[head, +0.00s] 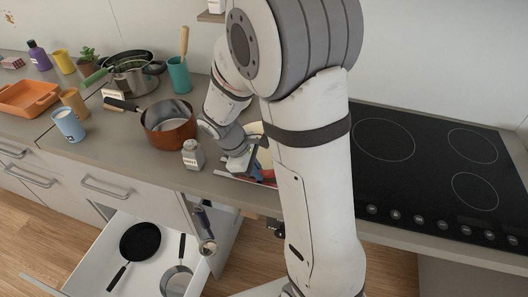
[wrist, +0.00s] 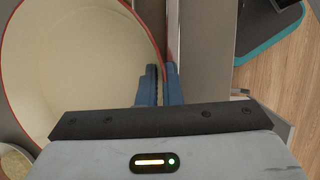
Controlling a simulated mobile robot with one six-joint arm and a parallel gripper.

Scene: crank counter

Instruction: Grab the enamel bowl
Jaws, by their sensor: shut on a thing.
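The enamel bowl (wrist: 80,60) fills the left of the wrist view, cream inside with a thin red rim. My gripper (wrist: 160,85) is shut on its right-hand wall, one blue finger inside the rim and one outside. I cannot tell whether the bowl touches the counter.
A black hob (head: 430,170) lies to the right. Below the counter edge, an open drawer (head: 95,270) holds pans. More cookware and cups crowd the counter's left.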

